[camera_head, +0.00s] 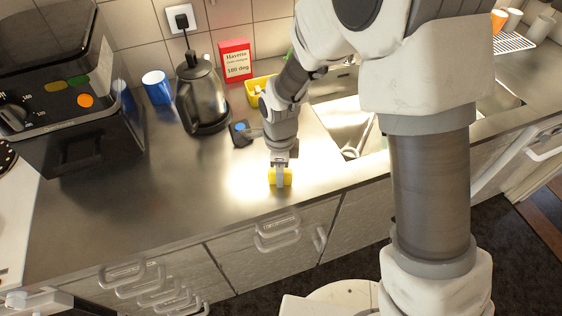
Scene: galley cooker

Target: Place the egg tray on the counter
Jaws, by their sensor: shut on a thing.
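My gripper (280,178) points down over the front part of the counter (215,225). It is shut on a small yellow thing (287,177), which shows on both sides of the fingers. The gripper hides part of this thing, and I cannot tell for sure that it is the egg tray. It appears at or just above the countertop; I cannot tell whether it touches.
A yellow container (251,96) with pale contents stands behind my arm. A kettle (203,95), blue cup (158,87), red card box (236,60) and black appliance (70,90) stand left. The sink (345,125) is right. The counter's left front is clear.

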